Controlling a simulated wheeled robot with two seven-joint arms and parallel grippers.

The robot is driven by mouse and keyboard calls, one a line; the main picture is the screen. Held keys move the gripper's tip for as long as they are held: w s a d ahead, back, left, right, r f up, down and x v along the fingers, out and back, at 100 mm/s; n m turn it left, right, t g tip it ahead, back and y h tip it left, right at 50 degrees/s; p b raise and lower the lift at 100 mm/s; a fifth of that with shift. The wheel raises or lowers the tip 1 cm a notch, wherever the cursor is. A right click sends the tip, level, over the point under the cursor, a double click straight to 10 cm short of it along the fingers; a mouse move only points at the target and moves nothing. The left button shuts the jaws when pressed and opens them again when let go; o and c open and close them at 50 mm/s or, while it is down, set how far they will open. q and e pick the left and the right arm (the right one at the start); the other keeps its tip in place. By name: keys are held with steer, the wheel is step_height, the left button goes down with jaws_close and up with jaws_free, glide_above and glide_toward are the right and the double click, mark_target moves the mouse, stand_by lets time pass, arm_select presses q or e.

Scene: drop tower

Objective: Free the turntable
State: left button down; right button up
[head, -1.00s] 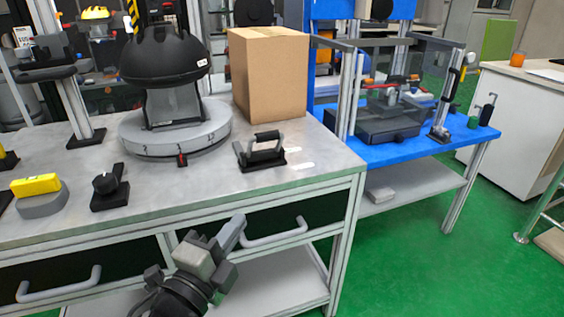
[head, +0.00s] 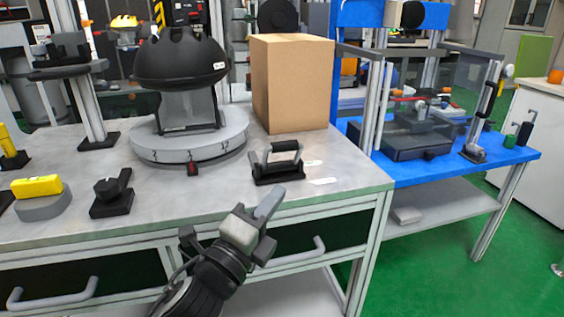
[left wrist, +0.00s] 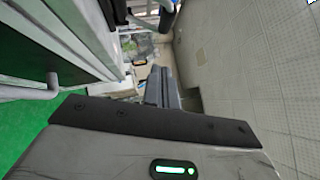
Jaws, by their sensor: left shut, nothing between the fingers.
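The turntable (head: 165,152) is a round grey disc with numbered marks on the metal workbench. A black dome-shaped helmet (head: 180,60) stands over it on a support. A small red-and-black piece (head: 192,169) sits at the turntable's front edge; whether it engages the disc I cannot tell. My left gripper (head: 266,207) is shut and empty, in front of the bench's front edge, to the right of and nearer than the turntable. Its closed fingers also show in the left wrist view (left wrist: 160,88). My right gripper is not in view.
A black handled fixture (head: 278,163) stands right of the turntable, before a cardboard box (head: 290,85). A black knob block (head: 111,193) and a yellow block on a grey base (head: 37,186) stand left. A blue table (head: 410,172) stands right. Drawer handles jut from the bench.

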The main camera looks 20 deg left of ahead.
mark_target(293, 150)
arm_select(q)
steer(key=w, duration=0.2)
steer(key=w+r, duration=0.1)
steer(key=w, duration=0.1)
steer(key=w+r, duration=0.1)
steer(key=w, duration=0.2)
steer(key=shift+a+r, duration=0.1)
steer(key=shift+a, duration=0.15)
steer(key=shift+w+a+r, duration=0.2)
steer(key=shift+w+a, duration=0.1)
steer(key=shift+w, duration=0.1)
